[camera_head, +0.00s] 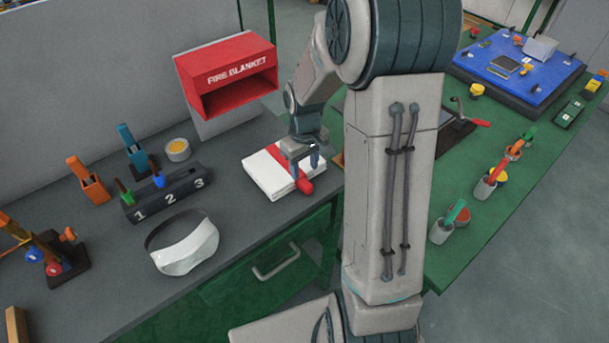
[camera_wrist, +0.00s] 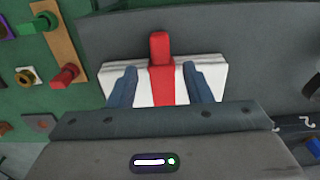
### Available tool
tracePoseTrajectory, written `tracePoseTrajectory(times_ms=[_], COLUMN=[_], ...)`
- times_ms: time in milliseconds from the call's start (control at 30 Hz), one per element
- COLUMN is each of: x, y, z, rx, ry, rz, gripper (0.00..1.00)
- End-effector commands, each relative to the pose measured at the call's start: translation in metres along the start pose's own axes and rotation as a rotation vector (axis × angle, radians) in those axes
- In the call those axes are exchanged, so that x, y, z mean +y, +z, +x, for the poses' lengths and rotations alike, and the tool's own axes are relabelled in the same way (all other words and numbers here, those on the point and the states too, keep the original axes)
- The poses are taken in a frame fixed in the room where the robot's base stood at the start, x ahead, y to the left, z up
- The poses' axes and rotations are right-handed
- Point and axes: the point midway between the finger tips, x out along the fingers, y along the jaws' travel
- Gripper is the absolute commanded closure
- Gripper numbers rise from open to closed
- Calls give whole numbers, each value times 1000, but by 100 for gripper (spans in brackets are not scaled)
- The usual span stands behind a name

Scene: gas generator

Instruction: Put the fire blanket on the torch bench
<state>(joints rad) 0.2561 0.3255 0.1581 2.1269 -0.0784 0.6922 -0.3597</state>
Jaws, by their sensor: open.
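The fire blanket (camera_head: 268,175) is a folded white pad with a red strap, lying on the grey worktop in front of the red holder marked FIRE BLANKET (camera_head: 228,76). The holder is open at the front and looks empty. My gripper (camera_head: 304,161) is over the blanket's right part, at the red strap. In the wrist view the white blanket (camera_wrist: 137,84) and its red strap (camera_wrist: 162,80) lie between my two open fingers (camera_wrist: 162,88). I cannot tell whether the fingers touch it. Which surface is the torch bench is not labelled.
A numbered block (camera_head: 168,193), a white visor (camera_head: 184,244), orange and blue tools and a small tin (camera_head: 177,149) stand left on the grey worktop. A green bench (camera_head: 470,150) at right holds several cups and a blue tray (camera_head: 520,68). My arm hides part of it.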

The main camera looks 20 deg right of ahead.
Motion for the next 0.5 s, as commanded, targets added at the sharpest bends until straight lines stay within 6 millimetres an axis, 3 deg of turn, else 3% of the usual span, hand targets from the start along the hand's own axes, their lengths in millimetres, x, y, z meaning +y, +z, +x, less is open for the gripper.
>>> tracePoseTrajectory(times_ms=[200, 500], x=[0, -3], y=[0, 3], z=[-45, -75], rx=[4, 5], ry=[2, 5], rz=[0, 5], gripper=[55, 55])
